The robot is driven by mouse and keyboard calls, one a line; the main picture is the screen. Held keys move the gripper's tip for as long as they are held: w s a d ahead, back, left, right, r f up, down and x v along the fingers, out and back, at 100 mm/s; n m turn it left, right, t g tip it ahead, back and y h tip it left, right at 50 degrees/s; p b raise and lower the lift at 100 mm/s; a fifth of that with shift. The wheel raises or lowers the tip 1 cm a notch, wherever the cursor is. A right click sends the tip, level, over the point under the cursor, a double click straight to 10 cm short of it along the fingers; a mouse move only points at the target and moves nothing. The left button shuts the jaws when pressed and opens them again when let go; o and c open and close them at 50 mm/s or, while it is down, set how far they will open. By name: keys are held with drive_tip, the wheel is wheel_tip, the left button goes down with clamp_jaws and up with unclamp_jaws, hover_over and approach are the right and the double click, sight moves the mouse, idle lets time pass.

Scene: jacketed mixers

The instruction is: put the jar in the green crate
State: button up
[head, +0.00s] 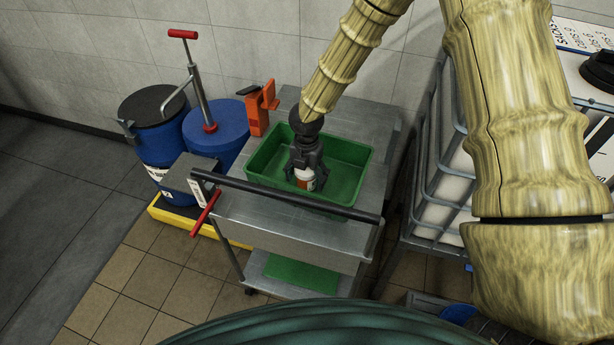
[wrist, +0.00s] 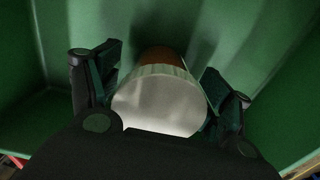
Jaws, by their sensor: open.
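The green crate (head: 345,160) sits on top of the grey metal cart. The jar (head: 305,179), white with an orange-brown part, is inside the crate toward its near side. In the wrist view the jar (wrist: 158,100) shows its pale round end toward the camera, with green crate walls around it. My gripper (head: 305,172) reaches down into the crate over the jar. In the wrist view my gripper's fingers (wrist: 160,95) stand on either side of the jar, open. Whether the jar's base touches the crate floor is hidden.
The metal cart (head: 300,232) has a dark push handle (head: 285,195) along its near side. An orange tool (head: 262,107) stands at the crate's back left. Blue drums (head: 215,130) with a pump stand left of the cart. A caged container (head: 440,165) stands close on the right.

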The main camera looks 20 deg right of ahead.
drive_tip(key=shift+r+b, duration=1)
drive_tip(key=shift+r, duration=5.15)
